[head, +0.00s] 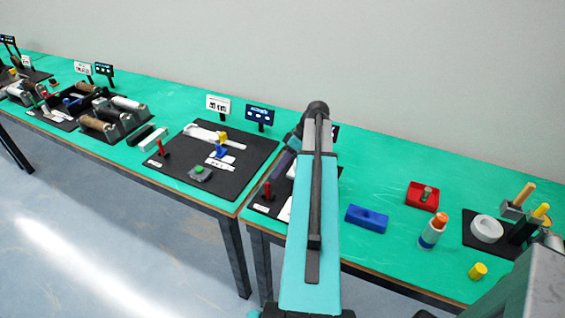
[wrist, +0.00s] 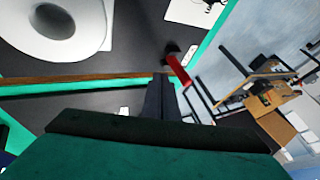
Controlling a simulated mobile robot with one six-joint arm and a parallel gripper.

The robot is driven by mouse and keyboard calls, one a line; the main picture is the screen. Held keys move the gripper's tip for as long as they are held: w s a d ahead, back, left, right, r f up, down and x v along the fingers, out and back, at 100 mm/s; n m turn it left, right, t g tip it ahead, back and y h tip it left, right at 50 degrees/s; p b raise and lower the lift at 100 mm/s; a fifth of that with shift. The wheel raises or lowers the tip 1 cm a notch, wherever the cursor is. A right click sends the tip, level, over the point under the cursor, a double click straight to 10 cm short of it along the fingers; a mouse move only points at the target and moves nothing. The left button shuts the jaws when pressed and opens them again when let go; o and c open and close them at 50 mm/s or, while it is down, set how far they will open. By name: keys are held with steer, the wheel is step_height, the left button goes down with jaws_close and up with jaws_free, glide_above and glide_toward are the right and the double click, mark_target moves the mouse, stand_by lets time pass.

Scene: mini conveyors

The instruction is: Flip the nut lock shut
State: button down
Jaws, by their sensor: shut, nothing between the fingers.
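My gripper (wrist: 162,80) is shut and empty, its dark fingers pointing up in the wrist view. A red lever-like part (wrist: 178,70) with a dark end stands just right of the fingertips there; I cannot tell if they touch. No readable label shows which part is the nut lock. In the head view, one red upright part (head: 267,190) stands on the black board (head: 257,206) left of my arm, and another red part (head: 163,149) stands on the larger black board (head: 236,180) further left. My arm hides much of the nearer board and my gripper.
A large white ring-shaped part (wrist: 60,22) is at the upper left of the wrist view. Right of my arm are a blue block (head: 367,218), a red block (head: 417,196) and an orange-capped bottle (head: 432,231). Green tabletop (head: 380,170) behind them is clear.

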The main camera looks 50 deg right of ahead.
mark_target(268, 190)
steer(key=shift+s+a+f+p, duration=0.1)
steer(key=shift+s+a+p, duration=0.15)
steer(key=shift+a, duration=0.45)
steer(key=shift+s+a+p, duration=0.1)
steer(key=shift+a+p, duration=0.1)
steer(key=shift+a, duration=0.45)
